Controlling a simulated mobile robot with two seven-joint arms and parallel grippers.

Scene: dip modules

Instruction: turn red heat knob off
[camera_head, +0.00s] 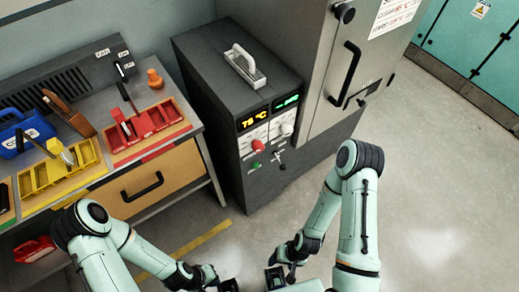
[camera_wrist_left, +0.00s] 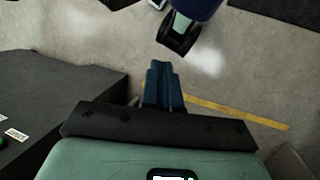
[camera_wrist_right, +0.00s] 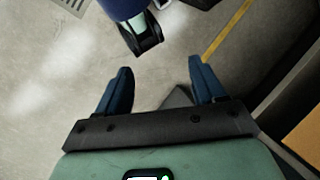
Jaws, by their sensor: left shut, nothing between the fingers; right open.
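The red heat knob (camera_head: 257,146) sits on the front panel of the dark cabinet (camera_head: 225,110), below a yellow display reading about 75 °C. Its exact angle is too small to read.
A bench (camera_head: 196,116) with red and yellow bins stands left of the cabinet, above an orange drawer (camera_head: 165,182). A tall grey cabinet (camera_head: 318,75) with a black handle stands to its right. A lever (camera_head: 279,160) is near the green button. Open floor lies in front.

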